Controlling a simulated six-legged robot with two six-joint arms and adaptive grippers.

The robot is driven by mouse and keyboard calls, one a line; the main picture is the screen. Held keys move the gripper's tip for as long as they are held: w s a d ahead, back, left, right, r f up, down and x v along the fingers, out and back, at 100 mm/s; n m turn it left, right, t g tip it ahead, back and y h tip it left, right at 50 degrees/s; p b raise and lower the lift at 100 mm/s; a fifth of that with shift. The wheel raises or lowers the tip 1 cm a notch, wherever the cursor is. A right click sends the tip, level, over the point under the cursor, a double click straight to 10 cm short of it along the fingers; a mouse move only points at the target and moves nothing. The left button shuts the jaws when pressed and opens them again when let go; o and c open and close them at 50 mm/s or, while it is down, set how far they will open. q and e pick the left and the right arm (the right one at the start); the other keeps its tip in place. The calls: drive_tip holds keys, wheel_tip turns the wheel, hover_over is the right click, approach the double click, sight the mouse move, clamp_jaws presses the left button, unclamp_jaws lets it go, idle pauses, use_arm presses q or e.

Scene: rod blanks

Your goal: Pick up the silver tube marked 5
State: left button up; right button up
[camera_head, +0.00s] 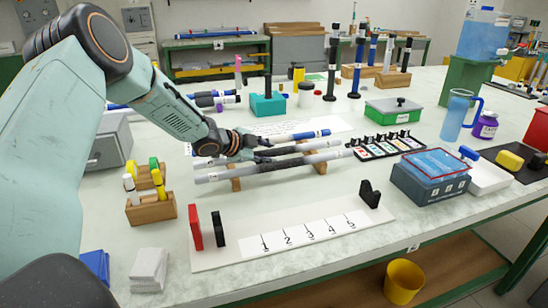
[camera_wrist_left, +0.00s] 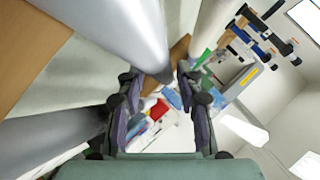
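Several long tubes lie side by side on a low wooden rack (camera_head: 320,162) in the head view. The front silver tube (camera_head: 220,176) and another silver tube (camera_head: 318,146) behind it run left to right. A blue-ended tube (camera_head: 312,134) lies farther back. No number 5 can be read on any tube. My left gripper (camera_head: 245,148) is over the left part of the rack, close to the tubes. In the left wrist view its two fingers (camera_wrist_left: 160,90) are apart, with a big silver tube (camera_wrist_left: 125,35) beside and partly between them; contact cannot be told. My right gripper is not in view.
A white board (camera_head: 300,238) numbered 1 to 5 lies in front, with red and black end blocks. A wooden marker holder (camera_head: 152,210) stands left. A black tray (camera_head: 388,145) and a blue-lidded box (camera_head: 430,178) stand right. A green box (camera_head: 393,111) is behind.

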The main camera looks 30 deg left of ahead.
use_arm(q)
drive_tip(key=shift+r, duration=0.1)
drive_tip(key=shift+w, duration=0.1)
drive_tip(key=c, duration=0.4)
clamp_jaws()
